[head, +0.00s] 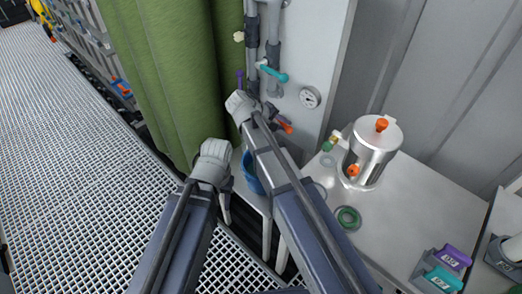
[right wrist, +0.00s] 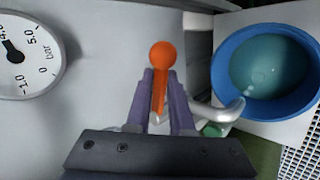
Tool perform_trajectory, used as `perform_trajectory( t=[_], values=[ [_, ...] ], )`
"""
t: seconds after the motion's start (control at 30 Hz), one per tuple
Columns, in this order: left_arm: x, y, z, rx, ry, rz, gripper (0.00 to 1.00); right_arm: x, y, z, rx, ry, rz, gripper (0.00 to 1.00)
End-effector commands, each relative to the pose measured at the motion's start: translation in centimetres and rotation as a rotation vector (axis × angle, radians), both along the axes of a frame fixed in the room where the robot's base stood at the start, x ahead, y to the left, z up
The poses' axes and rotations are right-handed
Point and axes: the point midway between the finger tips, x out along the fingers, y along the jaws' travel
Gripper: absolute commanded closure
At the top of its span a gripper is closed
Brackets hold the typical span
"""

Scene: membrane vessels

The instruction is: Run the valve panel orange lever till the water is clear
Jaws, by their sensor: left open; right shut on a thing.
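The orange lever (right wrist: 163,58) has a round knob and stands up between the purple fingers of my right gripper (right wrist: 162,75), which is shut on it. In the head view the lever's orange end (head: 287,128) shows beside my right gripper (head: 264,108). A bent metal spout (right wrist: 225,110) reaches over the blue bucket (right wrist: 222,72). The water (right wrist: 265,65) in the bucket is cloudy teal, with pale bubbles near the spout. The bucket is mostly hidden in the head view (head: 250,173). My left gripper (head: 226,205) is open and empty, left of the bucket.
A teal lever (head: 273,74) and a pressure gauge (head: 310,97) are on the panel. A steel vessel (head: 372,150) and a green ring (head: 347,218) are on the white table (head: 400,225). A green curtain (head: 165,70) hangs left; the grating floor (head: 80,180) is clear.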

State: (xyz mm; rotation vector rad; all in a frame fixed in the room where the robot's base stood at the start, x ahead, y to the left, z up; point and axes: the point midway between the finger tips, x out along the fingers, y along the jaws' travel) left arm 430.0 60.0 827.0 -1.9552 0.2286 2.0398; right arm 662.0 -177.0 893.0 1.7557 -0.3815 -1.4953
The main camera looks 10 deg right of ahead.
Motion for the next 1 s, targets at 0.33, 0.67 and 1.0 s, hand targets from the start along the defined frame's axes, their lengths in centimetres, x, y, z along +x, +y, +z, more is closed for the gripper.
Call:
perform_trajectory(
  t=[0.33,0.67,1.0],
  values=[
    [0.0,0.0,0.0,0.000,0.000,0.000,0.50,0.3,-1.4,0.0,-0.001,-0.001,0.260,1.00],
    [0.0,0.0,0.0,0.000,0.000,0.000,0.50,1.1,-1.7,0.1,-0.004,-0.001,0.357,1.00],
    [0.0,0.0,0.0,0.000,0.000,0.000,0.50,1.0,-1.7,0.0,-0.002,0.000,0.354,0.49]
  ],
)
